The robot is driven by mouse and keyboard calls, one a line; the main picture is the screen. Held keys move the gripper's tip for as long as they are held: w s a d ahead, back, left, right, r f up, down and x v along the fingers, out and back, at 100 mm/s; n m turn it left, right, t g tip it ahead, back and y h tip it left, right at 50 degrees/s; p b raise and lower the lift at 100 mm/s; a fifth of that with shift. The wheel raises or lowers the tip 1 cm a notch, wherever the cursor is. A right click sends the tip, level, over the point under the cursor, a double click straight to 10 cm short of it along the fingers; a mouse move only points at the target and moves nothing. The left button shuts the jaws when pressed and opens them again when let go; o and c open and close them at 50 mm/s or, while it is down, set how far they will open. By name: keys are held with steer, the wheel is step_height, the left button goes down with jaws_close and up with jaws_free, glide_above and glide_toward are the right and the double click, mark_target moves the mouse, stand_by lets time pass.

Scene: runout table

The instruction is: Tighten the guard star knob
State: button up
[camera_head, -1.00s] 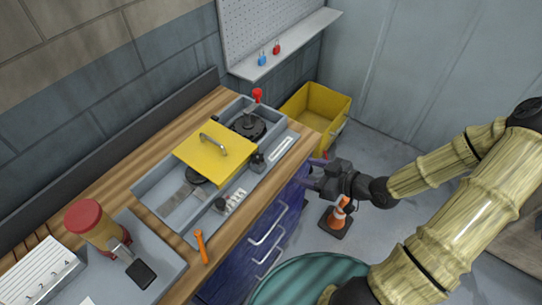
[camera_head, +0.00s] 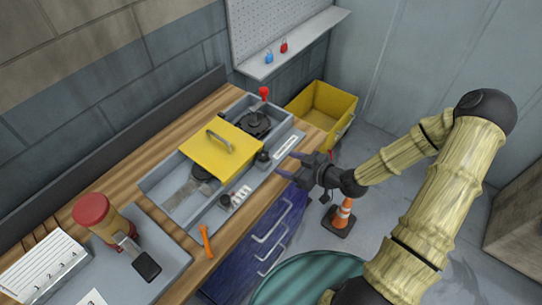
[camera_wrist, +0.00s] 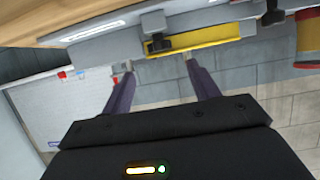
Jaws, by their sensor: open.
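The yellow guard (camera_head: 232,150) with a grey handle lies over the grey machine (camera_head: 166,198) on the bench. A small black knob (camera_head: 262,157) stands at the guard's front right corner; a dark knob (camera_wrist: 158,44) shows against the yellow strip in the wrist view. Another black knob (camera_head: 224,200) is nearer the front left, by a white label. I cannot make out the star shape on either. My gripper (camera_head: 294,164) is open and empty beside the bench's front edge, right of the corner knob and apart from it. In the wrist view the knob appears between and beyond the purple fingers (camera_wrist: 158,66).
A red-tipped lever (camera_head: 264,92) rises at the machine's far end. An orange tool (camera_head: 205,241) lies at the bench's front edge. A yellow bin (camera_head: 322,113) and traffic cone (camera_head: 341,214) are on the floor.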

mark_target(265, 156)
steer(key=p+x, duration=0.2)
steer(key=x, duration=0.6)
steer(key=shift+w+a, duration=0.15)
steer(key=shift+a, duration=0.15)
steer(key=c, duration=1)
